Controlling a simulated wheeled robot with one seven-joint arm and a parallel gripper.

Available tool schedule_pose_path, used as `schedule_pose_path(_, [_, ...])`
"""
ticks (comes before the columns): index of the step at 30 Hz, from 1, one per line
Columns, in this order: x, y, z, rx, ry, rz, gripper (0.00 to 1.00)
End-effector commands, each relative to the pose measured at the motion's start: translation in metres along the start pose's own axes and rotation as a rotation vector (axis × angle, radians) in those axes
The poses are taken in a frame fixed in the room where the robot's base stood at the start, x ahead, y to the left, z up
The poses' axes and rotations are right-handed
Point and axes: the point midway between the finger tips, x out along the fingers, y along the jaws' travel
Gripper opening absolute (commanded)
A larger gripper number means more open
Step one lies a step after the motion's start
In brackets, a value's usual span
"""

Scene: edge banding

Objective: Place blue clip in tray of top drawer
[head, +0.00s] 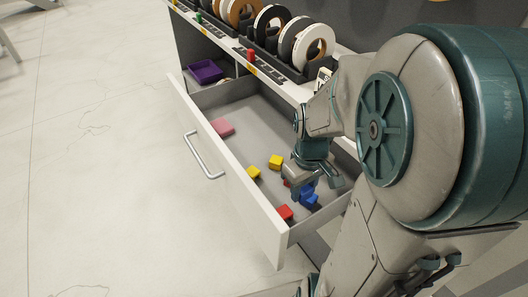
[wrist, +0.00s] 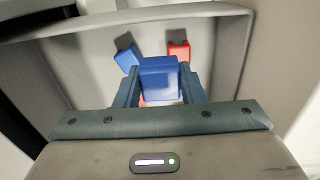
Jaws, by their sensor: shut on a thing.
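My gripper (head: 312,182) is inside the open top drawer (head: 230,176), near its right end. In the wrist view my gripper (wrist: 161,84) is shut on a blue clip (wrist: 160,75), with a finger on each side of it. In the head view the held blue clip (head: 306,189) shows between the fingers. Another blue clip (wrist: 127,56) lies on the drawer floor beyond it, left of a red clip (wrist: 178,51). Something red shows partly behind the held clip. I cannot tell whether the held clip touches the floor.
Two yellow pieces (head: 276,161), a red piece (head: 284,212) and a pink piece (head: 222,127) lie in the drawer. Rolls of banding (head: 313,46) stand on the top. The drawer walls surround my gripper.

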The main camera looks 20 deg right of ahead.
Motion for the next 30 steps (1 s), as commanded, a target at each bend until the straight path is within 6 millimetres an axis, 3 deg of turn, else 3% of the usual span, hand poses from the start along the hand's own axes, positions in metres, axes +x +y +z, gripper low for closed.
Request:
schedule_pose_path(5, [0.011, -0.006, -0.005, -0.013, -0.002, -0.001, 0.14])
schedule_pose_path(15, [0.053, -0.024, -0.072, -0.014, -0.002, -0.004, 0.14])
schedule_pose_path(21, [0.07, -0.031, -0.101, -0.012, -0.001, -0.002, 0.14])
schedule_pose_path(26, [0.074, -0.033, -0.109, -0.009, 0.0, -0.001, 0.14])
schedule_pose_path(30, [0.091, -0.033, -0.108, -0.01, -0.002, -0.001, 0.14])
